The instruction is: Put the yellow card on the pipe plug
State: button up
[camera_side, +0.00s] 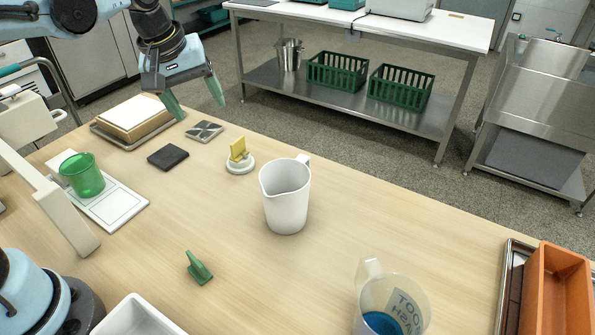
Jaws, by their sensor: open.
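My gripper (197,102) is at the upper left, with two green fingers spread apart and nothing between them. It hangs above the back of the table, up and to the left of a small yellow piece (238,148). The yellow piece looks like the yellow card and stands upright on a white round base (240,167). This base may be the pipe plug, but I cannot tell for sure. The gripper is apart from both. The lower edge of the yellow piece is hard to make out.
A white jug (286,200) stands right of the base. A dark flat pad (168,157) and a grey metallic square (204,131) lie to its left. A green cup (83,176) stands at left, a green clip-like piece (199,268) in front. Clear table lies around the clip-like piece.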

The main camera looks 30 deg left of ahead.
jog(key=s+f+m+t, duration=0.3)
jog(key=s+f+m, duration=0.2)
jog(key=s+m, duration=0.4)
jog(key=shift+t, duration=0.4)
jog(key=shift+o, duration=0.4)
jog(key=shift+s+d, duration=0.1)
